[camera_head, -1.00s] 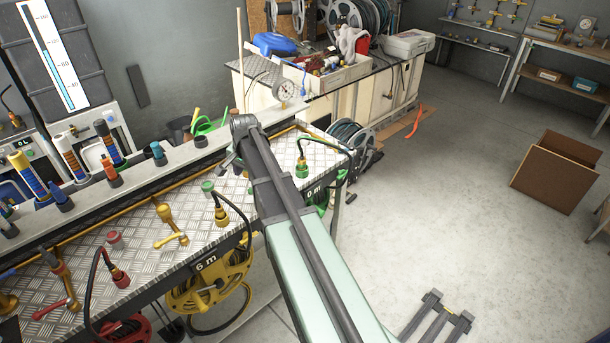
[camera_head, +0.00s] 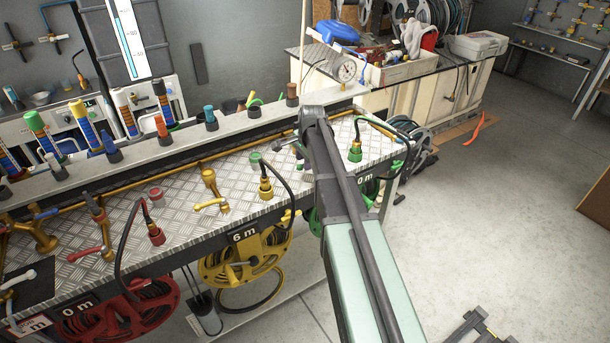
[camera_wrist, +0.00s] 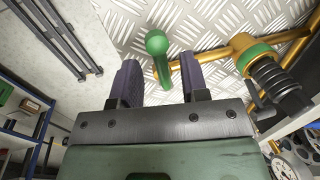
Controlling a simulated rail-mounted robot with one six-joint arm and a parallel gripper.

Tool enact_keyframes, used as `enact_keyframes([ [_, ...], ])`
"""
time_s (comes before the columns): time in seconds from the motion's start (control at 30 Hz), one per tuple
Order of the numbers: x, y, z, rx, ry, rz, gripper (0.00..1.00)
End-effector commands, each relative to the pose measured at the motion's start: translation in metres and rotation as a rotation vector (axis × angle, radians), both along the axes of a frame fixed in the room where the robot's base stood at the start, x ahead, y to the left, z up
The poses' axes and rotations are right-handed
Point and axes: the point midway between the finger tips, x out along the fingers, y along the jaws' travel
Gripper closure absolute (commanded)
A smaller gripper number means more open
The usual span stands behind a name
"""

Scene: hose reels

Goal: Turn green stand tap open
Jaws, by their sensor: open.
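In the wrist view a green lever with a round ball end (camera_wrist: 157,42) lies between the two fingers of my gripper (camera_wrist: 159,64). My gripper is open, one dark finger on each side of the lever; I cannot tell whether either finger touches it. A brass stand pipe with a green ring (camera_wrist: 258,54) rises to the right of the lever. In the head view my arm hides the green tap and most of my gripper.
The tread-plate bench (camera_head: 175,203) carries a yellow-lever tap (camera_head: 212,206), a red-lever tap (camera_head: 85,253), and a green hose connector (camera_head: 355,153) right of my arm. A yellow reel (camera_head: 232,265) and a red reel (camera_head: 120,308) hang below. Open floor lies to the right.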

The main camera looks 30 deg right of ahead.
Motion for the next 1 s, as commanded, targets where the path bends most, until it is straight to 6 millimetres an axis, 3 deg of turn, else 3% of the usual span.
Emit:
enact_keyframes([
  [0.07,0.002,0.000,-0.014,0.000,0.000,0.000,0.59],
  [0.33,0.002,0.000,-0.011,0.000,0.000,0.001,0.59],
  [0.6,0.002,0.000,-0.011,0.000,0.000,0.001,1.00],
  [0.87,0.003,0.002,-0.011,0.000,0.000,0.007,1.00],
  [1.0,0.004,0.013,-0.011,-0.001,0.000,0.045,1.00],
])
